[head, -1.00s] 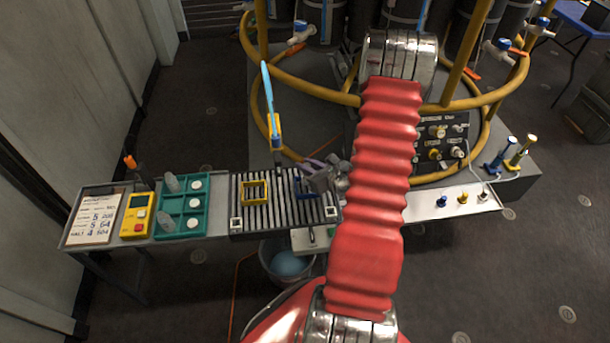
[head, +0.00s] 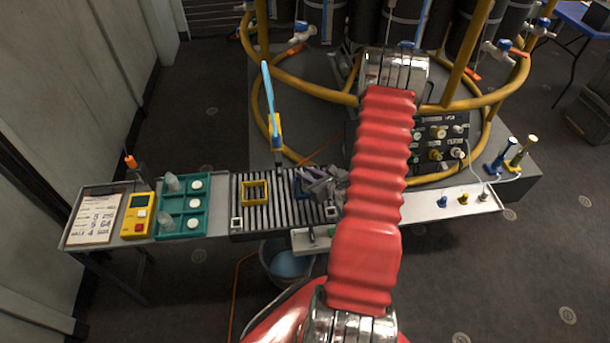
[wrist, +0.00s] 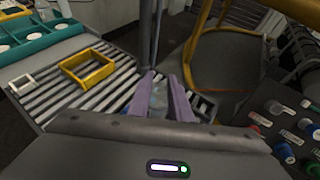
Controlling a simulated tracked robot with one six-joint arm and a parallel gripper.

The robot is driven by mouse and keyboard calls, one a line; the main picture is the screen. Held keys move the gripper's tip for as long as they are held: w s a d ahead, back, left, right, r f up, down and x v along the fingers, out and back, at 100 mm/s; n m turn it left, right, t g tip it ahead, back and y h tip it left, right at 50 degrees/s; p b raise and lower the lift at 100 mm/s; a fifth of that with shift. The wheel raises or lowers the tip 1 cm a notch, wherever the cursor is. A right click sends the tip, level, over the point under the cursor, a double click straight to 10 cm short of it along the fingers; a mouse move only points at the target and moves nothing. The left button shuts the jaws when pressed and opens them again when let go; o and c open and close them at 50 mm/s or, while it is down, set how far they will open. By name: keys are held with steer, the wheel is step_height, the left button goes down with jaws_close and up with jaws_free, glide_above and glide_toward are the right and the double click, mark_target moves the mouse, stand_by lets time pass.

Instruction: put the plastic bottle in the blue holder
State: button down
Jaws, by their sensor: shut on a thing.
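My gripper (wrist: 163,82) has two purple fingers shut on a clear plastic bottle (wrist: 159,103), seen between them in the wrist view. In the head view my gripper (head: 315,182) is over the right part of the slatted rack. The blue holder (head: 298,186) is a small open frame on that rack, partly hidden by my gripper. The gripper is right beside or over it; I cannot tell whether the bottle is inside it.
A yellow frame (head: 254,192) stands left of the blue holder on the slatted rack (head: 280,228). A teal tray (head: 181,236) with clear bottles and white lids is further left. A thin post with a blue top (head: 268,95) rises behind. A bucket (head: 285,265) stands below.

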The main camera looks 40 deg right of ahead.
steer(key=c, duration=1.6)
jaws_free()
steer(key=shift+v, duration=6)
